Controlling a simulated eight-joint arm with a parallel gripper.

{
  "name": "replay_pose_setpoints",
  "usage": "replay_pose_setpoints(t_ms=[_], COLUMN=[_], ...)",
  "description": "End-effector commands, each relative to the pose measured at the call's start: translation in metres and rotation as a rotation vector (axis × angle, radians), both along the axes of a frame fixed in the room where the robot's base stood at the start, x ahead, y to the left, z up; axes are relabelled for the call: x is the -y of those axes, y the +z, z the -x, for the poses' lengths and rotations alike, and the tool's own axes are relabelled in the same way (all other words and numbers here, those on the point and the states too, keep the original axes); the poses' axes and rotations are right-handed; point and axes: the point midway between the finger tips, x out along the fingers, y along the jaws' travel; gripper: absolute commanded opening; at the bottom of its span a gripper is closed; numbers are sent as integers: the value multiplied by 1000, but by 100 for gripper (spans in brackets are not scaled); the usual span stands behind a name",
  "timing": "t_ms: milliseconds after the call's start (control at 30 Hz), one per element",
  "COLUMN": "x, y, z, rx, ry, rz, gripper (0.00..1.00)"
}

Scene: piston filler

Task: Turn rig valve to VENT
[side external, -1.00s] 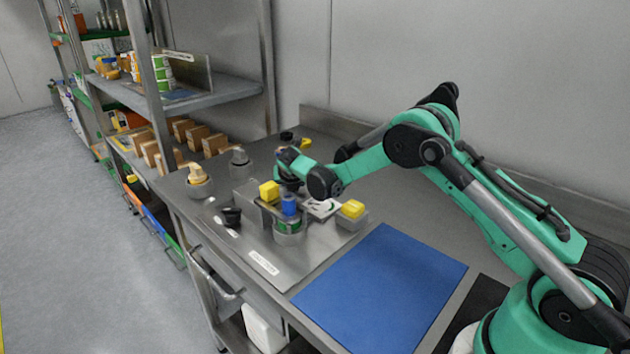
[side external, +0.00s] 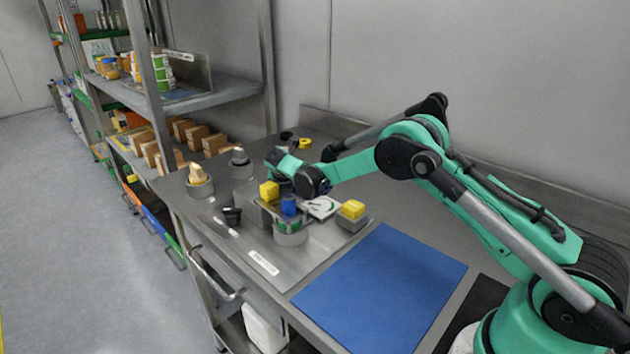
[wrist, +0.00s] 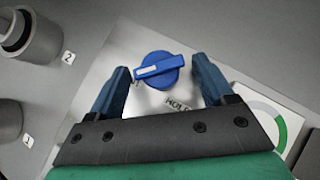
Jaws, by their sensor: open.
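The rig valve is a round blue knob (wrist: 159,71) with a raised bar handle, seen in the wrist view. A white mark on the bar's left half points left and slightly down. A label reading HOLD (wrist: 178,103) sits just below the knob on a pale plate (wrist: 107,62). No VENT label is readable. My gripper (wrist: 161,66) is open, one blue finger on each side of the knob, with visible gaps.
A dial with a green arc (wrist: 277,124) lies right of the gripper. Grey round holders, one near label 2 (wrist: 68,57), stand left. The blue mat (side external: 385,285) is bare.

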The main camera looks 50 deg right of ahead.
Motion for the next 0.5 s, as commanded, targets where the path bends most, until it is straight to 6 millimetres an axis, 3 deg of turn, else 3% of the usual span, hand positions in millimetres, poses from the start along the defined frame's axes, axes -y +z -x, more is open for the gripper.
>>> replay_pose_setpoints(t_ms=[267, 500], x=[-18, -17], y=[22, 71], z=[13, 13], rx=[-1, -1], ry=[1, -1], rz=[1, 0], gripper=[75, 75])
